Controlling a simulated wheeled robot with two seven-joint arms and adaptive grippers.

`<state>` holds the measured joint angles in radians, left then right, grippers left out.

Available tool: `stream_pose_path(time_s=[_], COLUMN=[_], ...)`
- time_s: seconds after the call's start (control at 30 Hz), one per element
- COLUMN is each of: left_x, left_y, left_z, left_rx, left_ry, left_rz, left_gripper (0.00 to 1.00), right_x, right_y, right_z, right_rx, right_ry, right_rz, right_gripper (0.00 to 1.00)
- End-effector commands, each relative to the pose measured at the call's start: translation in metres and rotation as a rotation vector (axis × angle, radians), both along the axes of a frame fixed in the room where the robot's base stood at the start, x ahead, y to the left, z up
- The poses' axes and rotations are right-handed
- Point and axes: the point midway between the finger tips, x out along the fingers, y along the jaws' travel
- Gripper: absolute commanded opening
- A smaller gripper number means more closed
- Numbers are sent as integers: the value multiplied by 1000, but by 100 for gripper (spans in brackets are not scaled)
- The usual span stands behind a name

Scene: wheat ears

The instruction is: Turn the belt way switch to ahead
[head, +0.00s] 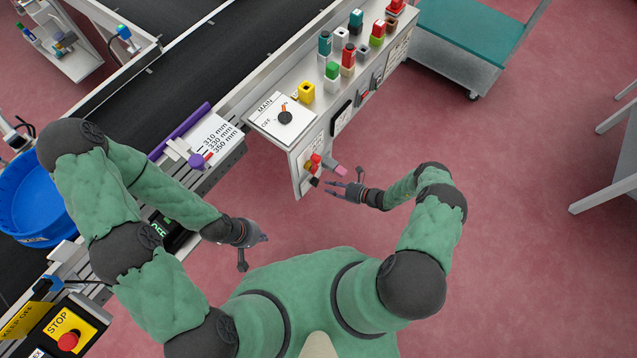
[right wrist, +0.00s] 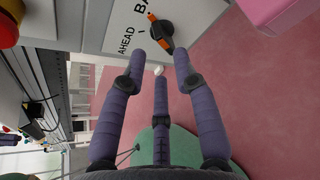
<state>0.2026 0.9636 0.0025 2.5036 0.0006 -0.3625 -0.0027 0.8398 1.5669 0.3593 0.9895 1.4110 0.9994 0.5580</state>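The belt way switch (right wrist: 160,33) is a black round knob with an orange bar, on a light panel (right wrist: 112,28) in the right wrist view. The word AHEAD stands left of it, and a label starting "BA", cut by the top edge, stands above. The bar slants from upper left to lower right; I cannot tell which label it points to. My right gripper (right wrist: 159,62) has its fingers spread, just below the knob, with nothing between them. It also shows in the head view (head: 337,190), beside the control box's near end. My left gripper (head: 262,240) hangs near the belt's side, seen small.
A pink block (head: 341,171) sticks out close to my right gripper and also shows in the right wrist view (right wrist: 280,15).

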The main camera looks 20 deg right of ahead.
Motion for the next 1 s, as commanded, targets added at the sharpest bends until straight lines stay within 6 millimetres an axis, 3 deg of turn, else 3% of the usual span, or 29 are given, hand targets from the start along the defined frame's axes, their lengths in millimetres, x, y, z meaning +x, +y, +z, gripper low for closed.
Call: stream_pose_path(time_s=[0.33, 0.77, 0.8, 0.9, 1.0], left_x=[0, 0, 0, 0, 0], left_y=[0, 0, 0, 0, 0], left_z=[-18, -20, -20, -20, -20], left_rx=[0, 0, 0, 0, 0], left_ry=[0, 0, 0, 0, 0], left_rz=[0, 0, 0, 0, 0], left_gripper=[0, 0, 0, 0, 0], right_x=[32, 39, 39, 38, 38], right_y=[39, 46, 46, 46, 46], right_z=[-19, -21, -21, -21, -21], right_rx=[-1, -1, -1, -1, -1], right_ry=[0, 0, 0, 0, 0], right_rz=[4, 2, 2, 2, 2], right_gripper=[30, 30, 27, 0, 0])
